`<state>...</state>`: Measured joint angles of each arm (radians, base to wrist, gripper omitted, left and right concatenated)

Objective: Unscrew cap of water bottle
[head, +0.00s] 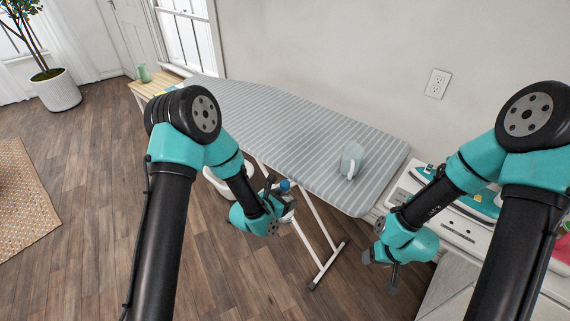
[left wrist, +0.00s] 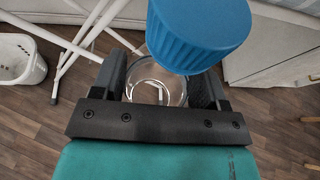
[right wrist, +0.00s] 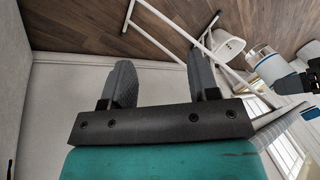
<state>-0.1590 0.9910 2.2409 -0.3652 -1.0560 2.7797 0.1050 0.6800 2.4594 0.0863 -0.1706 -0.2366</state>
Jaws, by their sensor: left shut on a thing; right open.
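The water bottle has a ribbed blue cap (left wrist: 198,35) and a clear body (left wrist: 158,92), seen from above its cap in the left wrist view. My left gripper (left wrist: 158,75) is shut on the clear body, one finger on each side, below the cap. In the head view the blue cap (head: 284,185) shows by my left gripper (head: 281,196), in front of the ironing board; the body is mostly hidden. My right gripper (head: 380,275) is open and empty, lower and to the right, apart from the bottle. Its spread fingers (right wrist: 160,80) show nothing between them.
The space between the grippers is clear.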

